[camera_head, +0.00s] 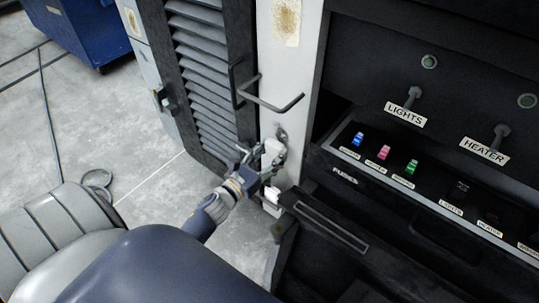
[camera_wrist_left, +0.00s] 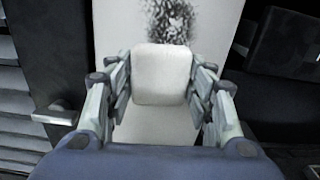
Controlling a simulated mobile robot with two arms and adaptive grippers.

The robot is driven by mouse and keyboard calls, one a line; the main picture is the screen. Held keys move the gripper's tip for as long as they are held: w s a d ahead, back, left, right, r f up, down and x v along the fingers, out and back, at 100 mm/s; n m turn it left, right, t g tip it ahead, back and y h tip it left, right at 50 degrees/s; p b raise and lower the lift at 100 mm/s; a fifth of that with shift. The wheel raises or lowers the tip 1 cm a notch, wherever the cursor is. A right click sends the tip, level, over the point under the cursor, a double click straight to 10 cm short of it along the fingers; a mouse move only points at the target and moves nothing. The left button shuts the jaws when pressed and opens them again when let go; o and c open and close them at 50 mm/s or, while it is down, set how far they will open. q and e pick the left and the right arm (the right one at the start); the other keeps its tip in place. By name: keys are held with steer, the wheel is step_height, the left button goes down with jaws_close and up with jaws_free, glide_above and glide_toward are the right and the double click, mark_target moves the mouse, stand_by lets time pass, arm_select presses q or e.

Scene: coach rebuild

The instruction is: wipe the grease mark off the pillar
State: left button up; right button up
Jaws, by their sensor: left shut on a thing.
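The white pillar (camera_head: 291,82) stands between a louvred door and a dark switch panel. The grease mark (camera_wrist_left: 170,18) is a dark, speckled smudge on the pillar in the left wrist view, just beyond the pad. A little of it shows in the head view (camera_head: 281,132). My left gripper (camera_head: 272,163) is shut on a white, rounded pad (camera_wrist_left: 162,75), with fingers on both sides of it. The pad is in front of the pillar, at the mark's lower edge; I cannot tell whether it touches. My right gripper is not in view.
A bent dark handle (camera_head: 268,101) sticks out across the pillar above my left gripper. The louvred door (camera_head: 205,75) is to the left. The panel (camera_head: 400,130) with labelled switches and coloured fuses is to the right. A brown-stained patch (camera_head: 287,20) is higher up the pillar.

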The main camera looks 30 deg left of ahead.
mark_target(281, 119)
arm_select(q)
steer(key=shift+w+d, duration=0.1)
steer(key=shift+w, duration=0.45)
steer(key=shift+r, duration=0.1)
steer(key=shift+s+r+p, duration=0.1)
steer(key=shift+r+p, duration=1.1)
steer(key=shift+r, duration=0.5)
steer(key=shift+r+p, duration=2.5)
steer(key=shift+r, duration=0.95)
step_height(281, 119, down, 11)
steer(key=b, duration=1.1)
steer(key=shift+r, duration=0.2)
steer(key=shift+r, duration=0.1)
steer(key=shift+s+a+b, duration=0.15)
steer(key=shift+s+b, duration=0.15)
steer(key=shift+s, duration=1.15)
steer(key=shift+s+a+b, duration=0.1)
steer(key=shift+s+b, duration=0.15)
steer(key=shift+s, duration=1.2)
